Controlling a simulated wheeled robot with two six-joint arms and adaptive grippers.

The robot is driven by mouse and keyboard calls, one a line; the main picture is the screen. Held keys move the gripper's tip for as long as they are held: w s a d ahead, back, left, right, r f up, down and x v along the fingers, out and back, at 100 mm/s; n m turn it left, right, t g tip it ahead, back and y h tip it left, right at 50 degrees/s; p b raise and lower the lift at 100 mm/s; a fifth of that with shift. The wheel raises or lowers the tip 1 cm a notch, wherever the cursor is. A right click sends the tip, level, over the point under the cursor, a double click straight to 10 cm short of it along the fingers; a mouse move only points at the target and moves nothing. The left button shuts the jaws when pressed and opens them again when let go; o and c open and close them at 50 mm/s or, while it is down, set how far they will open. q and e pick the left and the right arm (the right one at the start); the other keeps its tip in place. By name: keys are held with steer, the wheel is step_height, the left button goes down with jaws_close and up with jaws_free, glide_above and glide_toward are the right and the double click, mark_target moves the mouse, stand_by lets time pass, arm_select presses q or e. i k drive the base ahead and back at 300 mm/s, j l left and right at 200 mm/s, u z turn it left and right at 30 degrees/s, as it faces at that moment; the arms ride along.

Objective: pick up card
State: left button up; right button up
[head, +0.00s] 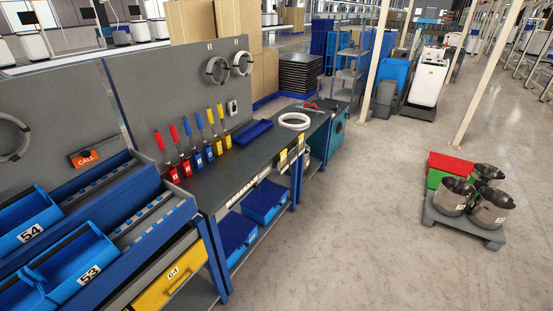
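I cannot make out a loose card for certain in the head view. An orange sign reading CALL (86,158) hangs at the grey panel on the left. A small white box-like item (232,107) is on the grey back panel above the workbench; it is too small to tell what it is. The dark workbench top (228,172) runs from the left middle toward the back. Neither of my grippers is in view.
Red, yellow and blue-handled tools (190,150) stand along the bench's back. A blue tray (252,132) and white coil (294,121) lie on it. Blue bins (85,265) fill the left rack. Metal pots (491,211) stand on a grey pallet at right. The middle floor is clear.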

mark_target(283, 154)
steer(key=i+l+u, duration=0.15)
steer(key=u, duration=0.2)
steer(key=i+l+u, duration=0.5)
steer(key=u, duration=0.15)
steer(key=i+l, duration=0.25)
steer(key=i+l+u, duration=0.1)
steer(key=l, duration=0.4)
steer(key=i+l, duration=0.3)
steer(key=i+l+u, duration=0.1)
steer(key=i+l, duration=0.15)
steer(key=l, duration=0.2)
steer(key=i+l, duration=0.2)
steer(key=l, duration=0.25)
steer(key=i+l, duration=0.2)
steer(key=l, duration=0.2)
steer(key=j+u, duration=0.05)
